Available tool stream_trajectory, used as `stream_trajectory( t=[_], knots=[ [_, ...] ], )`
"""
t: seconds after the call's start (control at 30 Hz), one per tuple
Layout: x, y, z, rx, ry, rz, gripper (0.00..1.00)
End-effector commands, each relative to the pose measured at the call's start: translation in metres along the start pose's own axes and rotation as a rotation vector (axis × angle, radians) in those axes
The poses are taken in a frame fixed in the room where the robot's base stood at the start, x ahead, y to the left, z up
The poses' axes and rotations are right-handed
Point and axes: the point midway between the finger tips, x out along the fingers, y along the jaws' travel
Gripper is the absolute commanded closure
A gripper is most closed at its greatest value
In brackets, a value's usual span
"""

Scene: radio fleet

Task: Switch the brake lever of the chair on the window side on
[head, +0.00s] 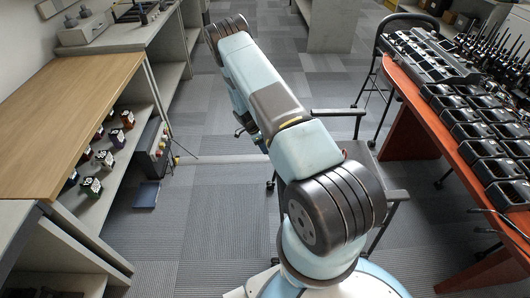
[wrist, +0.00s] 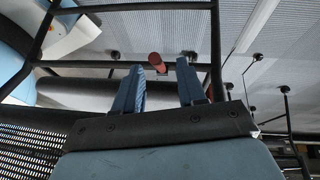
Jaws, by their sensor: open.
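In the wrist view my gripper (wrist: 160,67) is open, with its two blue fingers spread apart. A reddish-brown knob (wrist: 155,61), which looks like the end of a lever, shows between and just beyond the fingertips. I cannot tell its exact distance, and the gripper is not shut on it. Black tubes of the chair frame (wrist: 216,50) surround the fingers. In the head view the chair (head: 338,112) is largely hidden behind my arm; its armrests and some casters show. My gripper is mostly hidden there.
A wooden-topped shelf unit (head: 60,100) with small bottles stands at left. An orange-red desk (head: 430,115) with rows of radio chargers (head: 470,110) stands at right, with another black chair (head: 408,20) at its far end.

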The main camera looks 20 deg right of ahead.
Motion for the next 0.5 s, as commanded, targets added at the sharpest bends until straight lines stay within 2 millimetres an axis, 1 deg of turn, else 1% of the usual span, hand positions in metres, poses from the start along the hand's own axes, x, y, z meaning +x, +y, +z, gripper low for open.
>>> stream_trajectory(
  t=[0.03, 0.1, 0.2, 0.33, 0.5],
  knots=[
    [0.008, 0.000, -0.001, 0.000, 0.000, 0.002, 0.60],
    [0.016, 0.000, -0.001, 0.000, 0.001, 0.002, 0.60],
    [0.024, 0.000, -0.001, 0.001, 0.000, 0.001, 0.60],
    [0.029, 0.000, 0.000, 0.000, 0.000, 0.000, 0.60],
    [0.031, 0.000, 0.000, 0.000, 0.000, 0.000, 0.60]
  ],
)
